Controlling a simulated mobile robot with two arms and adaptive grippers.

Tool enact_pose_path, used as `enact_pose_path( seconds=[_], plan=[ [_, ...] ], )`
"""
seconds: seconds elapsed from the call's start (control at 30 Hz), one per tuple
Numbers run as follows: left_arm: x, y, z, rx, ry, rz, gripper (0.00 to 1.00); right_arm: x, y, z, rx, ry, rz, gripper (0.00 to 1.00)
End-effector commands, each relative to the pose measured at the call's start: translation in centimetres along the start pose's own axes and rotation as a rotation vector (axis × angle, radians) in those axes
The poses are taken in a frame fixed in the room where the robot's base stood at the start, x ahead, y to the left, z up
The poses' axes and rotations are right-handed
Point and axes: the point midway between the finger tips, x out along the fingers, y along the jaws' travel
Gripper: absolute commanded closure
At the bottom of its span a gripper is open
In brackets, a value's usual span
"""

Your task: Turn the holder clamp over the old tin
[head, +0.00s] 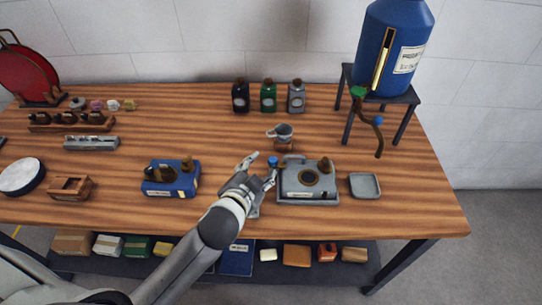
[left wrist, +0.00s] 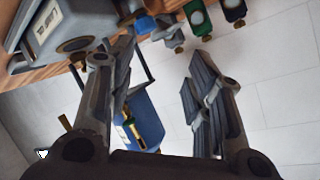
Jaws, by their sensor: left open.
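A grey metal box-shaped holder (head: 296,190) with a round dark opening on top stands on the table, right of my left gripper. A brown knob stands on its right part. A small blue knob (head: 272,160) shows at its left edge, close to my fingertips; I cannot tell whether they touch. My left gripper (head: 262,167) is open and hides what lies beneath it. In the left wrist view the labelled grey holder (left wrist: 60,27) is at upper left and the blue knob (left wrist: 146,24) is beyond the open fingers. I cannot clearly tell the old tin apart. My right gripper is out of view.
A blue device (head: 170,187) stands left of my gripper. A small grey jug (head: 280,131) stands behind it, with several bottles (head: 268,97) farther back. A square grey dish (head: 365,185) lies right of the holder. A blue tank (head: 391,45) stands at back right. The front right tabletop is clear.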

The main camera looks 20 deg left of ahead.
Motion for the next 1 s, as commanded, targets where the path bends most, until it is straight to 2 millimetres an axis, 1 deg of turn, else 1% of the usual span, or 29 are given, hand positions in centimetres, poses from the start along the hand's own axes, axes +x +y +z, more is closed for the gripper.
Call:
enact_pose_path(
  seconds=[0.03,0.07,0.1,0.17,0.2,0.27,0.3,0.33,0.4,0.47,0.5,0.57,0.6,0.67,0.73,0.77,0.8,0.87,0.9,0.97,1.0],
  plan=[
    [0.9,-1.5,-4.1,0.098,0.135,-0.056,0.53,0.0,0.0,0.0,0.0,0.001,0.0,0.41],
    [1.1,-2.1,-6.4,0.159,0.213,-0.087,0.53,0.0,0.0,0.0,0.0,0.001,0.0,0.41],
    [1.2,-2.7,-9.5,0.241,0.319,-0.126,0.53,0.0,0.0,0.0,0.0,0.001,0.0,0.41],
    [0.8,-3.0,-13.8,0.371,0.473,-0.179,0.53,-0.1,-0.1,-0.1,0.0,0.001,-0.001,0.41],
    [0.4,-3.0,-16.4,0.462,0.572,-0.211,0.53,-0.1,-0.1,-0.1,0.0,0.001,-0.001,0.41],
    [-0.6,-2.5,-20.0,0.605,0.719,-0.254,0.53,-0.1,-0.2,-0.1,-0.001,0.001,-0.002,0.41],
    [-1.4,-1.8,-21.9,0.705,0.815,-0.277,0.53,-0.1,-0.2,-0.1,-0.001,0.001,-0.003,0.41],
    [-2.0,-1.2,-23.2,0.781,0.884,-0.292,0.53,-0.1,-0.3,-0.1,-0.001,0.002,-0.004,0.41],
    [-3.2,0.5,-25.3,0.97,1.036,-0.318,0.53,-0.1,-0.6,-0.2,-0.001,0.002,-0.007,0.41],
    [-4.1,2.2,-26.2,1.14,1.157,-0.325,0.53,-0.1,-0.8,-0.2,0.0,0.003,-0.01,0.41],
    [-4.4,3.3,-26.4,1.256,1.231,-0.324,0.53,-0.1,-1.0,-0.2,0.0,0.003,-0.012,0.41],
    [-4.6,4.8,-25.9,1.439,1.331,-0.309,0.53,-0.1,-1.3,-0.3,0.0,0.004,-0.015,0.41],
    [-4.5,5.7,-25.1,1.562,1.389,-0.288,0.53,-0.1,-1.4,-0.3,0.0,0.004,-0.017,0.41],
    [-3.9,6.6,-23.4,1.753,1.462,-0.241,0.53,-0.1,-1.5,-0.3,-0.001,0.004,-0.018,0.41],
    [-2.7,6.8,-20.7,1.979,1.522,-0.159,0.53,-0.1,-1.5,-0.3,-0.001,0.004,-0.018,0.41],
    [-2.0,6.5,-19.3,2.075,1.537,-0.114,0.53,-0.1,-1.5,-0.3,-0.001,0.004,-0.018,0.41],
    [-1.1,5.9,-17.5,2.197,1.549,-0.046,0.53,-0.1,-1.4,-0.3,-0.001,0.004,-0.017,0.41],
    [0.4,4.3,-14.6,2.368,1.548,0.069,0.53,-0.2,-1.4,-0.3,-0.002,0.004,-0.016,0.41],
    [1.3,3.0,-12.8,2.469,1.536,0.15,0.53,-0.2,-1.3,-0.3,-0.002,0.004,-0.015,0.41],
    [2.5,0.8,-10.4,2.596,1.506,0.276,0.53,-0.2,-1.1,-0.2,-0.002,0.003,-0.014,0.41],
    [3.1,-0.8,-9.0,2.664,1.48,0.357,0.53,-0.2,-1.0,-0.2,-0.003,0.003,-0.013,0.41]
  ],
)
